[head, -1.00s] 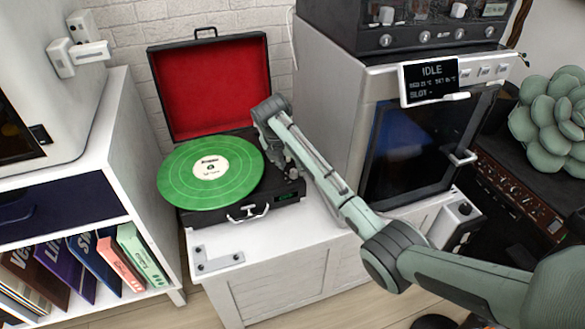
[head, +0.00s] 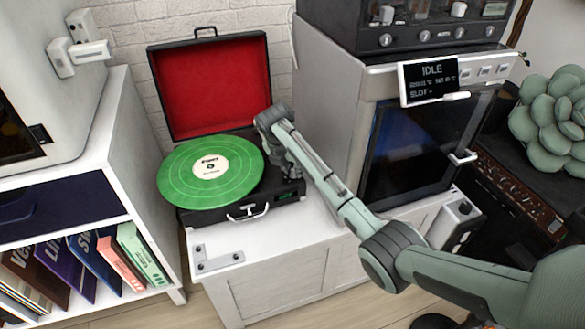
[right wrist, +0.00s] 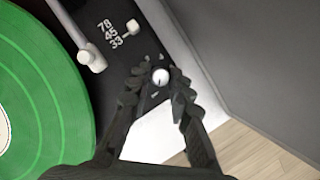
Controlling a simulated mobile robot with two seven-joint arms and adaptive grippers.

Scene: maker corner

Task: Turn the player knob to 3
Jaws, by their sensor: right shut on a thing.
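The record player (head: 252,217) stands open on a white cabinet, with a red-lined lid and a green record (head: 183,170) on it. Its small round white knob (right wrist: 161,76) shows in the right wrist view with a short dark pointer line; the tiny marks around it are too small to read. My right gripper (head: 292,174) reaches down over the player's right side and hides the knob in the head view. In the right wrist view the fingers (right wrist: 158,88) are shut on the knob, one on each side. My left gripper is not in view.
A white tonearm part (right wrist: 91,59) and a speed switch (right wrist: 132,27) beside 78, 45 and 33 lie close to the fingers. A grey oven-like machine (head: 322,110) stands close on the right. The cabinet's front top (head: 270,240) is mostly clear.

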